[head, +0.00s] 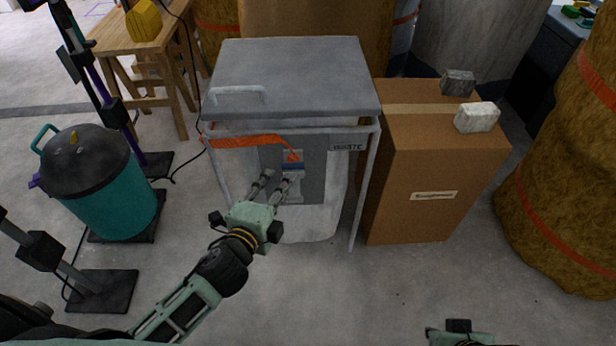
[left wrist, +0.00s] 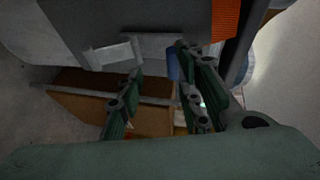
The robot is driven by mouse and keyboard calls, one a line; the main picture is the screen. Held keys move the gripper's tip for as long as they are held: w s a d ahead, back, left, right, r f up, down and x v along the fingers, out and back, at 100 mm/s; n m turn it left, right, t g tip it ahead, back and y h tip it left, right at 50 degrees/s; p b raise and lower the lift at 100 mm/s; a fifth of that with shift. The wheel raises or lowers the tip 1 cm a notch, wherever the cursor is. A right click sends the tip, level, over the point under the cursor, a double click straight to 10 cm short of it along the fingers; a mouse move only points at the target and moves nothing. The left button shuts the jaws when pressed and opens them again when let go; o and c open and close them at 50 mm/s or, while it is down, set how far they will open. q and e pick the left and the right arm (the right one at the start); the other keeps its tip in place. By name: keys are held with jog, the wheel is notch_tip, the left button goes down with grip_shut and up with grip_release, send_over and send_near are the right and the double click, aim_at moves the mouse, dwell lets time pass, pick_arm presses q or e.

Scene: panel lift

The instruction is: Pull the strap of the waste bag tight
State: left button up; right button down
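The waste bag (head: 325,185) hangs, pale and grey, in a metal frame under a grey lid (head: 290,75). An orange strap (head: 240,141) runs across its upper front, and its orange end (head: 293,157) hangs above a small blue and white piece (head: 293,171). My left gripper (head: 277,182) is in front of the bag, just below the strap end, with its fingers apart. The left wrist view shows the orange strap (left wrist: 225,20) beyond the fingers (left wrist: 160,95), with nothing clearly between them. My right gripper (head: 460,338) shows only in part at the bottom edge; its fingers are hidden.
A cardboard box (head: 425,165) with two small blocks on top stands right of the frame. A teal bin (head: 110,190) and a wooden trestle (head: 140,45) are at left. A brown wrapped roll (head: 565,190) is at right. The floor in front is clear.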

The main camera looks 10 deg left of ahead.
aim_at(293, 167)
pick_arm(q)
jog(key=shift+m, duration=0.3)
jog(key=w, duration=0.2)
jog(key=w+d, duration=0.1)
jog(key=w, duration=0.2)
jog(key=w+b, duration=0.1)
jog(key=w, duration=0.1)
jog(key=shift+w+d+r, duration=0.1)
jog(key=shift+w+d, duration=0.25)
grip_shut()
